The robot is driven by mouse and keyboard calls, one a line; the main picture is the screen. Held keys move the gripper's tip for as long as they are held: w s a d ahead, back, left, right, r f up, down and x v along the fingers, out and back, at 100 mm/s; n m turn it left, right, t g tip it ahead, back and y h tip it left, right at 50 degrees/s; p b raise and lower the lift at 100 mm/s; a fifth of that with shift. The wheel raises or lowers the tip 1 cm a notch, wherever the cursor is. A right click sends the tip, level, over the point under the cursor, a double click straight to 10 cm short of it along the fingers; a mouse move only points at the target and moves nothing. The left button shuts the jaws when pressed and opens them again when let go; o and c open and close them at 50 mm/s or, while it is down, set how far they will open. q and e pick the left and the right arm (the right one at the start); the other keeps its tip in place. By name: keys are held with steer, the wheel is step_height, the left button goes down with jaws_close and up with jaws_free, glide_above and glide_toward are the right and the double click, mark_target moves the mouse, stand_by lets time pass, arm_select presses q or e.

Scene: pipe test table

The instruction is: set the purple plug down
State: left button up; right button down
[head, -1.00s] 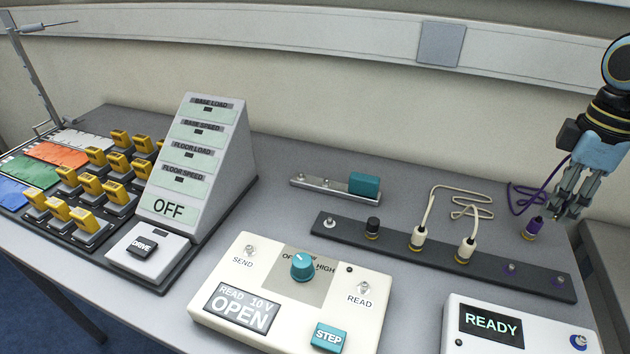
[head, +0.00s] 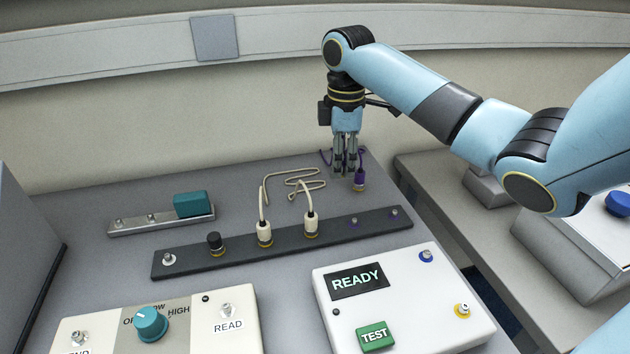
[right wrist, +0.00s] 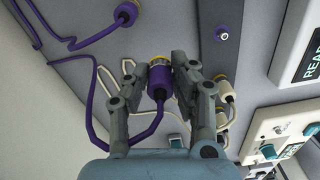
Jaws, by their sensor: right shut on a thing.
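My right gripper (head: 345,172) points down over the back right of the table. In the right wrist view its fingers (right wrist: 155,80) are closed on the sides of a purple plug (right wrist: 160,80) with a yellow band and a purple cable. In the head view the fingers hide this plug, and I cannot tell whether it touches the table. A second purple plug (head: 359,181) stands on the table just right of the fingers; it also shows in the right wrist view (right wrist: 126,13). My left gripper is out of view.
A dark rail (head: 285,241) in front holds a black plug (head: 215,243) and two cream plugs with a loose cream cable; two purple-ringed sockets at its right end are empty. A READY box (head: 400,300) stands nearer. The table's right edge is close.

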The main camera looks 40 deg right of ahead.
mark_target(320, 195)
steer(key=w+f, duration=0.1)
steer(key=w+a+f, duration=0.2)
steer(key=w, duration=0.1)
steer(key=shift+f, duration=1.85)
steer(key=c, duration=1.1)
jaws_free()
steer(key=shift+f, duration=0.1)
step_height(320, 195, up, 12)
steer(key=shift+s, duration=0.1)
